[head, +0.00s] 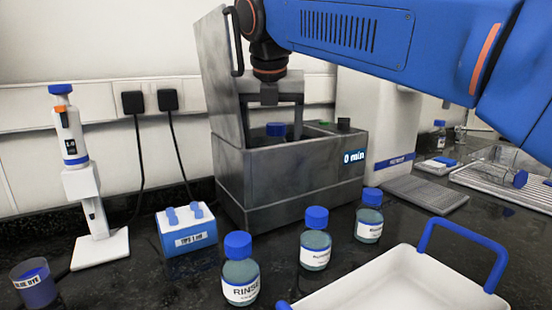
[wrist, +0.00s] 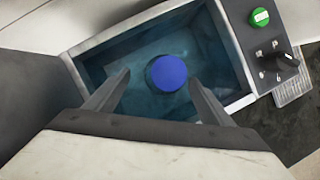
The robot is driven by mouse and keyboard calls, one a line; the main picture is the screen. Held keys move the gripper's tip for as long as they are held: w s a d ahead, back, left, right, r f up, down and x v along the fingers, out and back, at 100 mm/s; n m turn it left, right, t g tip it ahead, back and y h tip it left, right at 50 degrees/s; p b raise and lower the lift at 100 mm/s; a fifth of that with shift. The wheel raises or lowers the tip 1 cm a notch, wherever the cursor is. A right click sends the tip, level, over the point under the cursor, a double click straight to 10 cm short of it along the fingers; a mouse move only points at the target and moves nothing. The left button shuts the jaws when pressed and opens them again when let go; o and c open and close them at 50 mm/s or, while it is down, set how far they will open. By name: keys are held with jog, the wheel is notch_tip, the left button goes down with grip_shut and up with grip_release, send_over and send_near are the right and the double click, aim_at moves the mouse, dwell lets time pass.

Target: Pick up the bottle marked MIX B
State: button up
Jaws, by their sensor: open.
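A bottle with a blue cap (head: 276,129) stands inside the open grey water bath (head: 290,175). In the wrist view the round blue cap (wrist: 167,73) is seen from above in the dark bath well. My gripper (wrist: 160,76) is open, with one finger to each side of the cap in that view. In the head view my gripper (head: 272,120) points down into the bath, over the cap. Whether the fingers touch the bottle cannot be told. No label reading MIX B is visible.
The bath's raised lid (head: 220,75) stands at the left of the well. A RINSE bottle (head: 240,272) and two other blue-capped bottles stand in front. A white tray (head: 400,285) with blue handles is at front right. A green button (wrist: 260,17) and knob sit beside the well.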

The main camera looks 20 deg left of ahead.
jog(key=shift+d+x, duration=0.2)
jog(key=shift+x, duration=1.15)
jog(key=shift+d+x, duration=0.2)
jog(key=shift+x, duration=1.15)
